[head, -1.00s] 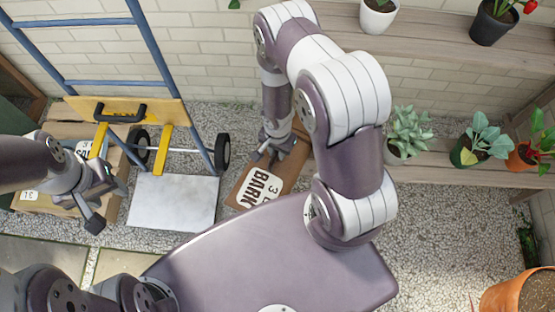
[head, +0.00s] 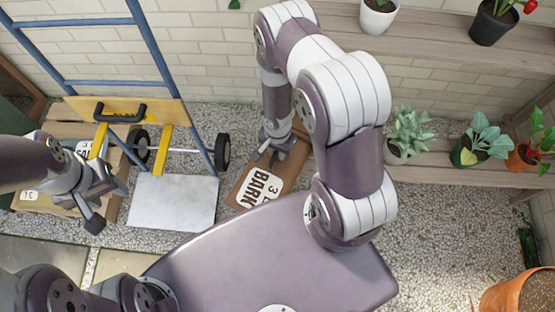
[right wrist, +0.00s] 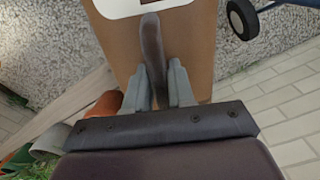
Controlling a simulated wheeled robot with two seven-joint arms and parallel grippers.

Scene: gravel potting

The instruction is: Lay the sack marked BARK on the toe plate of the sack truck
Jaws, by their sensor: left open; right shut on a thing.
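The brown sack marked BARK (head: 266,185) is on the gravel right of the sack truck, partly hidden by my right arm. My right gripper (head: 270,153) is shut on a raised dark part of the sack. In the right wrist view the fingers (right wrist: 160,85) close on that dark ridge, with the brown sack (right wrist: 190,30) behind. The sack truck has a blue frame (head: 150,45) and a bare pale toe plate (head: 173,202), left of the sack. My left gripper (head: 98,208) is open and empty, left of the toe plate.
A cardboard box (head: 60,130) with other labelled sacks stands behind my left gripper. A truck wheel (head: 222,151) stands between the truck and the BARK sack. Shelves (head: 440,160) with potted plants run along the right, and a terracotta pot (head: 520,292) is front right.

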